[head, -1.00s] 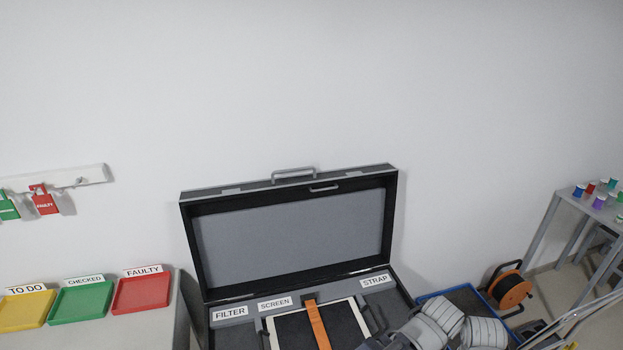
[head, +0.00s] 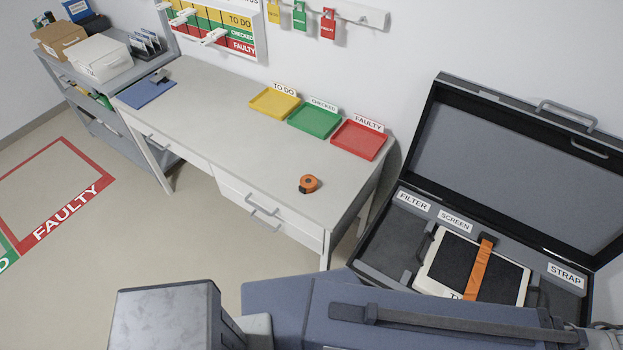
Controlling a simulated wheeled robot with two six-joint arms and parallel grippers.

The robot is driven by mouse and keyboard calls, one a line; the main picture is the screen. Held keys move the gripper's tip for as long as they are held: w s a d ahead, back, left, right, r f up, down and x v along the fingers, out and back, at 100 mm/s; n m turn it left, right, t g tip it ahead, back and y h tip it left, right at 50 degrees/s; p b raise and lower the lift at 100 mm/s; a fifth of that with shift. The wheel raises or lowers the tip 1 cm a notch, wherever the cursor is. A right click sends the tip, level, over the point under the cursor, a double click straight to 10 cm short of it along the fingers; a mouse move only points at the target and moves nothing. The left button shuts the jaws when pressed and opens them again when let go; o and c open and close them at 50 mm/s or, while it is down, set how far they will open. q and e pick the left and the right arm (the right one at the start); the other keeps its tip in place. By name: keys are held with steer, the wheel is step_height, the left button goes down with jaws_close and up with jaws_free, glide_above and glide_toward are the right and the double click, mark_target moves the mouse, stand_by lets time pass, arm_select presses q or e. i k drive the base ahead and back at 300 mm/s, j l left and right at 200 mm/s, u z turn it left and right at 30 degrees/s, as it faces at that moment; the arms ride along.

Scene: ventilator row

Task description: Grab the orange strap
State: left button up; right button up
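A small orange roll with a dark centre (head: 309,183) lies on the light desk; it looks like a rolled strap, but it is too small to be sure. A flat orange band (head: 481,272) runs across the dark tablet-like screen (head: 447,262) in the open case at the right. The case's slot labelled STRAP (head: 566,275) is partly cut off from view by grey shapes below it. Neither of my grippers can be made out in the head view.
Yellow (head: 274,103), green (head: 314,121) and red trays (head: 358,140) stand along the desk's back edge. The open case (head: 400,231) is right of the desk. Large blue-grey shapes (head: 270,300) fill the bottom. The desk's middle is clear.

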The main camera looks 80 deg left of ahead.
mark_target(308, 183)
steer(key=u, duration=2.85)
